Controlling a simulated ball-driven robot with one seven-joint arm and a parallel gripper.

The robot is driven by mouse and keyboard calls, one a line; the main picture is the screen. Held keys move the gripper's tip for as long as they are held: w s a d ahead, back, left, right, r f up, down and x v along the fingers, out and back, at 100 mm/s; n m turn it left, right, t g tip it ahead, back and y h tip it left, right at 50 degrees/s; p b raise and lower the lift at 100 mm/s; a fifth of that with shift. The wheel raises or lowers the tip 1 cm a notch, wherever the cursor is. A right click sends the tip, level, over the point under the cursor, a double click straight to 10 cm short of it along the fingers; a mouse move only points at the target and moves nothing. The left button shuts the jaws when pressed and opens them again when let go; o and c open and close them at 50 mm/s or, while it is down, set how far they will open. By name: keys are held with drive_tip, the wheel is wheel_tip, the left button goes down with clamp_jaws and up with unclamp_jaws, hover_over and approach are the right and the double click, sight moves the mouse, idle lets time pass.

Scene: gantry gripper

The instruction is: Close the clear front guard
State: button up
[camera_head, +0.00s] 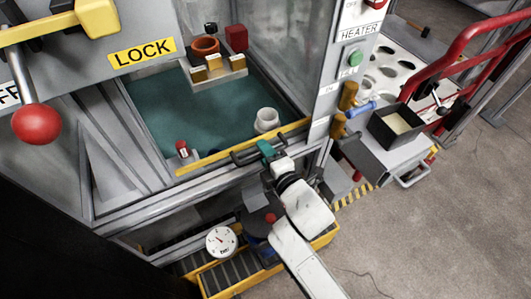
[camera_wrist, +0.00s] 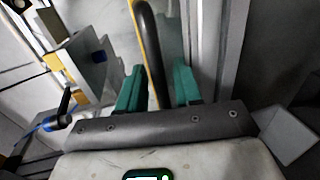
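The clear front guard is hard to make out in the head view; a yellow-edged bar (camera_head: 215,160) with a black handle (camera_head: 245,156) runs along the front of the machine's opening. My gripper (camera_head: 268,152) is at the right part of this handle. In the wrist view, the black handle (camera_wrist: 152,50) passes between the two teal fingers of my gripper (camera_wrist: 159,88). The fingers are apart, with a visible gap on the handle's right side; the handle lies close to the left finger. The teal floor inside the machine shows behind the bar.
Inside stand a white cup (camera_head: 266,119), an orange ring (camera_head: 205,47) and a red block (camera_head: 236,38). A lever with a red knob (camera_head: 36,123) is at left. A grey cart (camera_head: 400,160) with a black bin (camera_head: 397,126) stands right. Open floor lies front right.

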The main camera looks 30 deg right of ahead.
clamp_jaws()
idle(0.3)
wheel_tip(320, 180, up, 33)
drive_tip(key=p, duration=3.2)
drive_tip(key=shift+f, duration=0.2)
drive_tip(key=shift+r, duration=0.1)
unclamp_jaws()
